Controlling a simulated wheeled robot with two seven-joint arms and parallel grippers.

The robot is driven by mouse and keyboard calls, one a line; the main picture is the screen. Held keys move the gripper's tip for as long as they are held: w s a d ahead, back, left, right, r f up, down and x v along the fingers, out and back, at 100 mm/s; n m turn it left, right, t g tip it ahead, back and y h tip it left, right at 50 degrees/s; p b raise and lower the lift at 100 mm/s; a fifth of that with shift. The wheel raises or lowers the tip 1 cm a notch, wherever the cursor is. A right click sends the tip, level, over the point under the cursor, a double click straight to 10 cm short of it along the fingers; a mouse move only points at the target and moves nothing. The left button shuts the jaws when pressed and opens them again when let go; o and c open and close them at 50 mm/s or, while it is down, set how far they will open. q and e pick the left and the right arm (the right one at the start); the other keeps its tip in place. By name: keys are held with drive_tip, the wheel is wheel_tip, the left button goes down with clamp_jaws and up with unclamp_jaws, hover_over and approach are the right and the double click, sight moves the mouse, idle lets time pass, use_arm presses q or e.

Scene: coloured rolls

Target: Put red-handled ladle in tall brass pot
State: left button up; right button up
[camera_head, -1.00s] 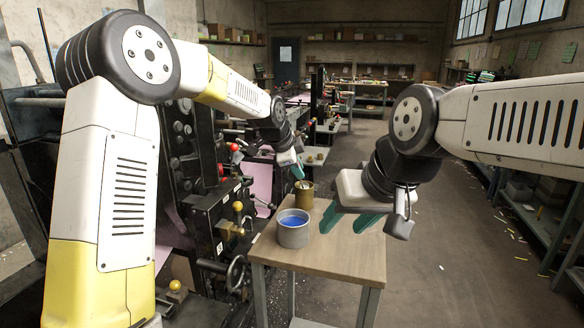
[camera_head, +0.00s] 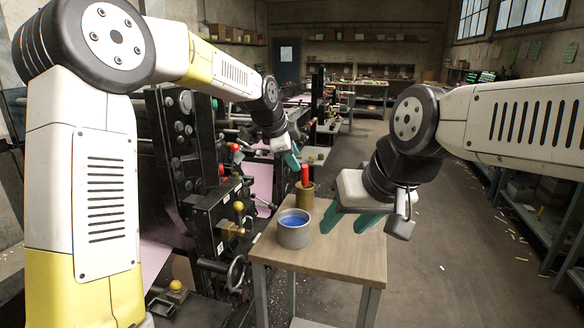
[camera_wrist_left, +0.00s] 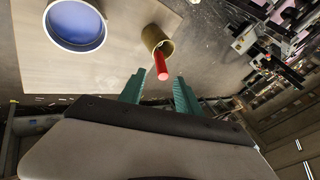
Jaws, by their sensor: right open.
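The tall brass pot (camera_head: 303,196) stands on the wooden table near its far left part. The red-handled ladle (camera_head: 305,174) is in the pot, its red handle sticking up out of the opening. In the left wrist view the handle (camera_wrist_left: 161,66) points out of the pot mouth (camera_wrist_left: 154,36), and the bowl is hidden inside. My left gripper (camera_head: 292,160) is above and beside the pot; in the left wrist view its teal fingers (camera_wrist_left: 158,90) are apart with nothing between them. My right gripper (camera_head: 358,222) is open and empty above the table, right of the pot.
A grey pot with blue inside (camera_head: 293,229) stands on the table (camera_head: 335,262) in front of the brass pot. Black machinery with knobs and levers (camera_head: 212,215) is close on the left. The right part of the tabletop is clear.

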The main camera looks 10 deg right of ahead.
use_arm(q)
drive_tip(key=s+a+r+n+y, duration=0.1)
drive_tip(key=s+a+r+n, duration=0.3)
drive_tip(key=s+a+r, duration=0.45)
drive_tip(key=s+a+f+n, duration=0.3)
drive_tip(key=s+a+n, duration=0.1)
drive_tip(key=s, duration=0.4)
drive_tip(key=s+a+f+n+y, duration=0.1)
drive_tip(key=s+a+f+n, duration=0.1)
drive_tip(key=s+a+n, duration=0.3)
drive_tip(key=s+a+f+n, duration=0.3)
drive_tip(key=s+a+n, duration=0.2)
drive_tip(key=s, duration=0.7)
drive_tip(key=shift+a+f+n, duration=0.15)
drive_tip(key=shift+f+n, duration=0.15)
drive_tip(key=shift+n, duration=0.1)
